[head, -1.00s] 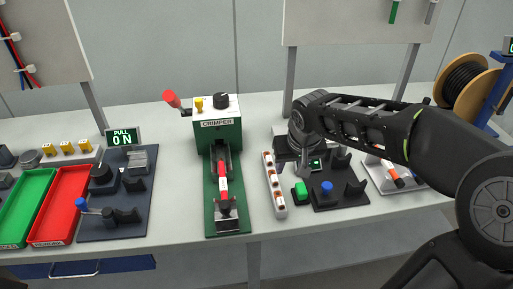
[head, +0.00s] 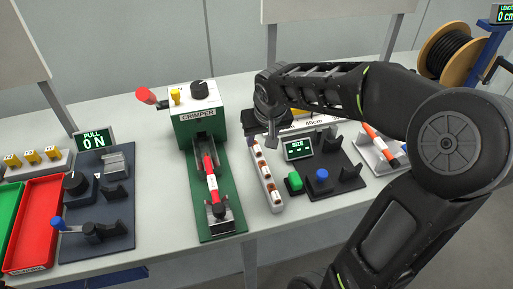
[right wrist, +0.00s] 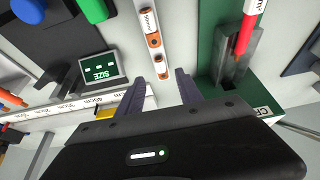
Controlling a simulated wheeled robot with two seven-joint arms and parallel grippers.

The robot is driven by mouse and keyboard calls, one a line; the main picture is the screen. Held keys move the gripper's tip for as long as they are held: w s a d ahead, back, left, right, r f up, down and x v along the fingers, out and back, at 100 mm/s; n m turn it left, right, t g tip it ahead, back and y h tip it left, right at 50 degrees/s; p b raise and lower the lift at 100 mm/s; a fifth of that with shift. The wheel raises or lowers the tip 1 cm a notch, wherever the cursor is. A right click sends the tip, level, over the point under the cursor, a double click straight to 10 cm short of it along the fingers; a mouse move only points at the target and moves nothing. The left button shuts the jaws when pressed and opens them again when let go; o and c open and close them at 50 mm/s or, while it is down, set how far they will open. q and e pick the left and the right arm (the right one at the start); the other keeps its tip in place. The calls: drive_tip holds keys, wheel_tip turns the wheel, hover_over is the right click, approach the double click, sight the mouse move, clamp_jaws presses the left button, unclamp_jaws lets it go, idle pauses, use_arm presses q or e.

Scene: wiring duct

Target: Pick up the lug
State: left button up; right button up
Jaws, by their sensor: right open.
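Small copper-orange lugs sit in a narrow white labelled rack (head: 271,190) on the bench, right of the green crimper (head: 218,222). The rack also shows in the right wrist view (right wrist: 147,16), with orange lugs (right wrist: 153,41) along it. My right gripper (head: 272,140) is over the far end of the rack in the head view, pointing down. In the right wrist view its two dark fingers (right wrist: 160,78) are apart, with the rack's near end between them in the picture and nothing held. The height of the fingers over the lugs is unclear. My left gripper is out of view.
Right of the rack are a SIZE display (head: 298,149), a green button (head: 295,182), a blue knob (head: 321,175) and a ruler (head: 318,124). A red tray (head: 35,228) is at left; bare bench lies beside the crimper.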

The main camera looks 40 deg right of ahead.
sight(257, 150)
drive_tip(key=shift+w+f, duration=0.1)
drive_tip(key=shift+f, duration=0.15)
drive_tip(key=shift+p+x, duration=0.45)
drive_tip(key=shift+x, duration=2.2)
clamp_jaws()
